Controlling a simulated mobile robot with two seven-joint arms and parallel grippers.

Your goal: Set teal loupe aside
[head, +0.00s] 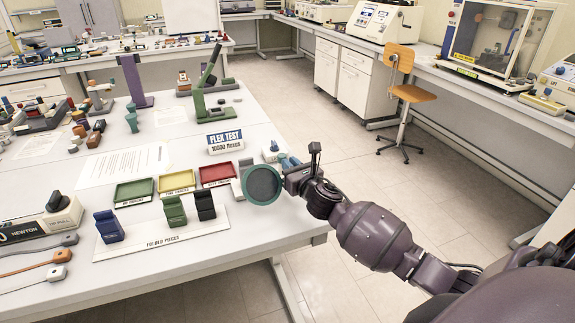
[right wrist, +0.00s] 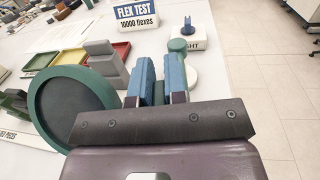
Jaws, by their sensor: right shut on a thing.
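The teal loupe (head: 264,185) is a large round dark lens in a teal rim, at the front right corner of the table in the head view. In the right wrist view the loupe (right wrist: 73,108) stands tilted up at the left, close to the gripper, partly hidden by its dark crossbar. My left gripper is not in view.
Green (head: 134,191), yellow (head: 176,182) and red (head: 216,174) trays lie left of the loupe. A board (head: 165,238) with folded pieces lies in front. A grey stepped block (right wrist: 103,66) and a small teal-topped piece (right wrist: 178,46) stand close by. White paper sheets lie farther left.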

